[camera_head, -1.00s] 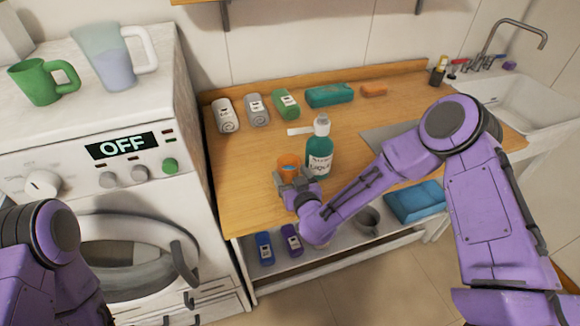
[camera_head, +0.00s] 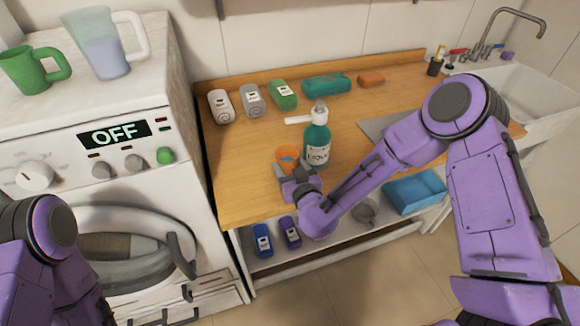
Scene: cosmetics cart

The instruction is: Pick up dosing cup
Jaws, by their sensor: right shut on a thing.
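The orange dosing cup (camera_head: 287,155) is on the wooden countertop's front part, just left of the green pump bottle (camera_head: 317,141). My right gripper (camera_head: 287,170) is at the near side of the cup and shut on it. The gripper's fingers hide the lower part of the cup, so I cannot tell whether its base touches the counter. My left arm shows at the lower left, but its gripper is out of the picture.
Rolled towels (camera_head: 252,100) and a teal pack (camera_head: 326,83) lie along the counter's back. The pump bottle stands close beside the gripper. A washing machine (camera_head: 70,170) is at left, a sink (camera_head: 500,90) at right. The shelf below holds a blue bottle (camera_head: 262,241).

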